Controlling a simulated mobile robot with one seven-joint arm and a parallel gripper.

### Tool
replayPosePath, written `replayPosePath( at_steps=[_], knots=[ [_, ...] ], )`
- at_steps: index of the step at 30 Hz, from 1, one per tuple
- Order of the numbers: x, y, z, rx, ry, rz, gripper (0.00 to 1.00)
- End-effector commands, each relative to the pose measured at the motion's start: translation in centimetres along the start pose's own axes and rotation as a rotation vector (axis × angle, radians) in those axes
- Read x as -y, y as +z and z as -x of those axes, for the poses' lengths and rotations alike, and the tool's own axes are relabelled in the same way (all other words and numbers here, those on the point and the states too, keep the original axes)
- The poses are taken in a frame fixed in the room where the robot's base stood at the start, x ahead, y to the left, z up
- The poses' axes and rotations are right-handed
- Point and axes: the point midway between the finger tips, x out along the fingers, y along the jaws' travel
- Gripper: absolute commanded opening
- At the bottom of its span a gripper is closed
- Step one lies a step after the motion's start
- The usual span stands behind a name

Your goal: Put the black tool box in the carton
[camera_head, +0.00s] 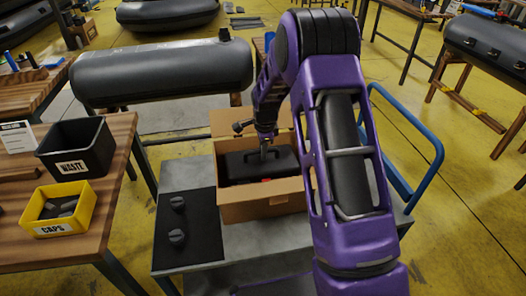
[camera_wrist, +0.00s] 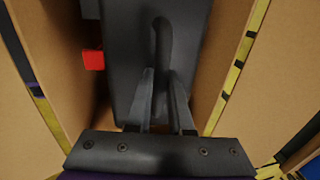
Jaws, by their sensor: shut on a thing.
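The black tool box (camera_head: 238,166) is inside the open carton (camera_head: 262,210), below the level of its rim in the head view. My gripper (camera_head: 265,152) reaches down into the carton and is shut on the tool box's handle. In the wrist view my gripper's fingers (camera_wrist: 160,98) close around the handle, and the dark tool box (camera_wrist: 130,45) lies between the carton's walls (camera_wrist: 222,75). A small red part (camera_wrist: 93,60) shows beside the tool box. I cannot tell whether the tool box touches the carton floor.
The carton stands on a grey cart (camera_head: 185,262) with a blue handle (camera_head: 425,150). A black mat (camera_head: 185,228) with two dark knobs lies left of it. A wooden table at left holds a black waste bin (camera_head: 75,150) and a yellow caps bin (camera_head: 60,210). A grey tube (camera_head: 160,72) lies behind.

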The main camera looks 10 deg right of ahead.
Motion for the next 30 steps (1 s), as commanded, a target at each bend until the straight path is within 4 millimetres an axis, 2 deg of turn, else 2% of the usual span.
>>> replayPosePath(
  at_steps=[14,15,19,20,30],
  knots=[
    [-0.1,0.0,-1.1,0.000,-0.001,0.000,0.00],
    [-0.2,0.0,-1.2,0.000,0.001,0.000,0.23],
    [-0.2,0.0,-1.1,0.000,0.001,0.000,0.46],
    [-0.2,0.0,-1.1,0.000,0.001,0.000,0.49],
    [-0.1,0.0,-0.7,0.000,0.000,0.000,0.49]
  ],
)
